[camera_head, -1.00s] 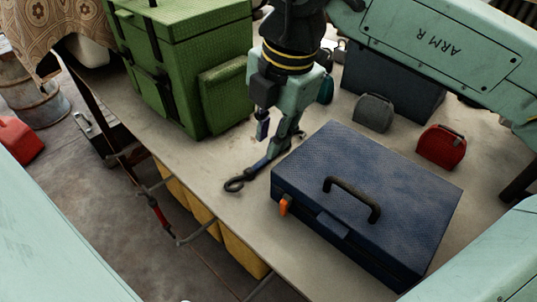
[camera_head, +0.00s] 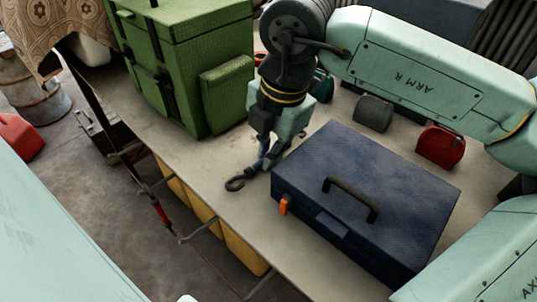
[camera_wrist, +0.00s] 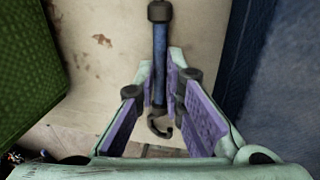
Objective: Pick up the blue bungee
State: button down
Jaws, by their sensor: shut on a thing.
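The blue bungee (camera_head: 257,168) lies low at the tabletop between the green bag and the dark blue case. Its dark hook (camera_head: 236,183) points to the left front. My gripper (camera_head: 268,158) points down over it and is shut on its blue cord. In the wrist view, the bungee (camera_wrist: 160,62) runs between the purple-padded fingers of my gripper (camera_wrist: 160,88), with a dark end fitting at the top and the hook below. I cannot tell whether it is clear of the table.
A green bag (camera_head: 185,75) stands to the left and a dark blue case (camera_head: 385,185) with an orange tag (camera_head: 284,205) to the right. A grey pouch (camera_head: 373,113) and a red pouch (camera_head: 440,146) stand behind. Yellow bins (camera_head: 242,250) sit below the table (camera_head: 225,207).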

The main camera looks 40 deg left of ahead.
jog(key=shift+r, duration=0.1)
notch_tip(320, 180, up, 10)
dwell(0.6)
dwell(0.9)
jog(key=shift+f, duration=0.2)
notch_tip(320, 180, down, 10)
jog(key=shift+r, duration=0.25)
dwell(0.3)
jog(key=shift+f+b, duration=0.25)
jog(key=shift+b, duration=0.25)
jog(key=c, duration=1.7)
grip_release()
jog(key=shift+r, duration=0.1)
